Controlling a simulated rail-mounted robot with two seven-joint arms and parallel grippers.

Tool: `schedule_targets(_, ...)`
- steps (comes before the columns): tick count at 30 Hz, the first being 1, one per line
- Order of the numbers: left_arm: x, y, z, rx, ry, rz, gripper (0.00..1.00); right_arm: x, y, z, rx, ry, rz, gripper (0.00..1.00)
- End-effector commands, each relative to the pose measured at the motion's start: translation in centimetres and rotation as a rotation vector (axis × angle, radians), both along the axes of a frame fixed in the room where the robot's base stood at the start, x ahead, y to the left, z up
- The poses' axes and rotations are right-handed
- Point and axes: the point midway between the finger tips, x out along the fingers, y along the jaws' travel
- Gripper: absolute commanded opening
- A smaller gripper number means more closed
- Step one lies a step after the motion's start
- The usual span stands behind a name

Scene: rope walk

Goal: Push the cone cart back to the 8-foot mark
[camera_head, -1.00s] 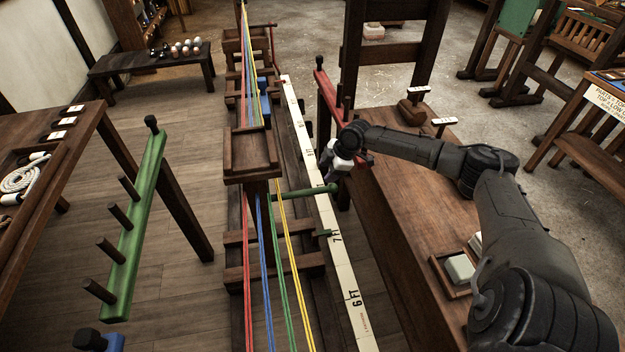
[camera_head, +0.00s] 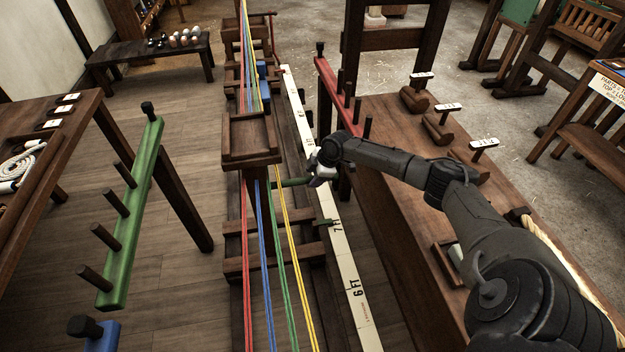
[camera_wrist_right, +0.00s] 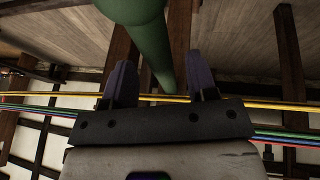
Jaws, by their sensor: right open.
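The cone cart (camera_head: 250,152) is a dark wooden carriage with a shallow tray on top, standing on the long rope-walk rails. A green handle (camera_head: 290,183) sticks out from its right side. A small green pointer (camera_head: 323,222) lies beside the 7 FT mark on the white scale (camera_head: 349,270); the 8-foot mark is not readable. My right gripper (camera_head: 318,174) is at the outer end of the handle. In the right wrist view, its fingers (camera_wrist_right: 160,85) are apart, with the green handle (camera_wrist_right: 150,35) running between them in the picture; contact cannot be told. My left gripper is not in view.
Red, blue, green and yellow ropes (camera_head: 283,235) run along the track. A red pegged rail (camera_head: 337,90) and a wooden bench (camera_head: 400,170) with block-like tools stand right of the scale. A green pegged rail (camera_head: 135,210) stands left; open floor (camera_head: 185,270) lies between.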

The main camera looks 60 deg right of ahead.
Motion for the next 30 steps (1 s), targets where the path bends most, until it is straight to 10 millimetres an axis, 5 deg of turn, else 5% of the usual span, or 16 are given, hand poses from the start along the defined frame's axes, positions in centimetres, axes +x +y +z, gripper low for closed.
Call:
schedule_targets(15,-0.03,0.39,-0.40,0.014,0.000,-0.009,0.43,0.51,0.18,-1.02,0.000,0.000,0.000,0.53)
schedule_targets(30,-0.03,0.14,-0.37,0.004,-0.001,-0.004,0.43,0.49,0.17,-1.02,0.000,0.000,0.000,0.06)
